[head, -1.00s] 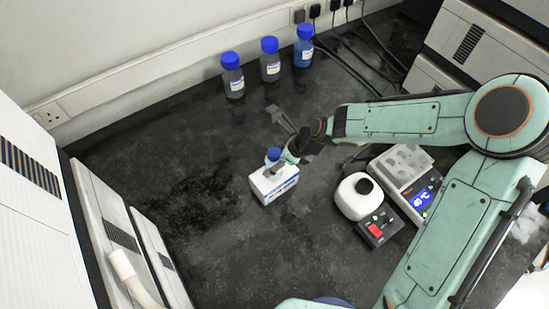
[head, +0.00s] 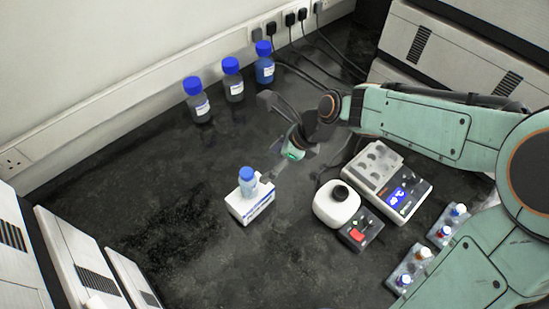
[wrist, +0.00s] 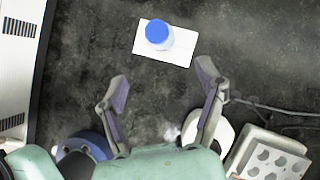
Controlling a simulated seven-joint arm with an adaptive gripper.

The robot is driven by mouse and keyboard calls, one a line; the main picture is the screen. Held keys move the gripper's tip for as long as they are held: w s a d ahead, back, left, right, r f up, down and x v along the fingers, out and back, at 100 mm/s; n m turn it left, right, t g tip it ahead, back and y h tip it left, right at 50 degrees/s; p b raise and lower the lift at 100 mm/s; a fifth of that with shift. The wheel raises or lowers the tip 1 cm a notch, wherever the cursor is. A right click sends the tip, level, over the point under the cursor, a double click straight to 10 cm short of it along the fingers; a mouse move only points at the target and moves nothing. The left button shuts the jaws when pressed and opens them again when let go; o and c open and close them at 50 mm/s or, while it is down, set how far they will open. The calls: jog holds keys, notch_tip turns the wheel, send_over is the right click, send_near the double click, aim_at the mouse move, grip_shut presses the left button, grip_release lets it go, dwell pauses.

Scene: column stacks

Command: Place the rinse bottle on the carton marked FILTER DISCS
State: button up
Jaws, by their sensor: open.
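A small bottle with a blue cap (head: 248,184) stands upright on a white carton (head: 254,210) in the middle of the bench. The carton has dark print on its side, too small to read. In the wrist view the bottle (wrist: 159,37) is seen from above, on the carton (wrist: 183,51), left of its centre. My gripper (head: 273,138) is to the upper right of the bottle, apart from it. In the wrist view my gripper (wrist: 163,82) has its fingers spread with nothing between them, and the bottle lies beyond the fingertips.
Three blue-capped bottles (head: 232,82) stand along the back wall. Right of the carton are a white rounded device with a black top (head: 336,204), a block with a blue display (head: 388,182) and racks of small vials (head: 410,268). The bench left of the carton is clear.

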jog(key=s+d+r+n+h, duration=0.1)
jog(key=s+d+n, duration=0.2)
jog(key=s+n, duration=0.3)
jog(key=s+d+r+n+g+h, duration=0.1)
jog(key=s+d+r+n+h, duration=0.1)
jog(key=s+d+n, duration=0.2)
jog(key=s+d+r+n+h, duration=0.1)
jog(key=s+d+n+h, duration=0.1)
jog(key=s+n, duration=0.7)
jog(key=d+n, duration=0.1)
jog(key=n, duration=0.1)
jog(key=shift+s+d+r+n+g, duration=0.2)
jog(key=shift+d+n+g, duration=0.1)
jog(key=shift+n, duration=0.1)
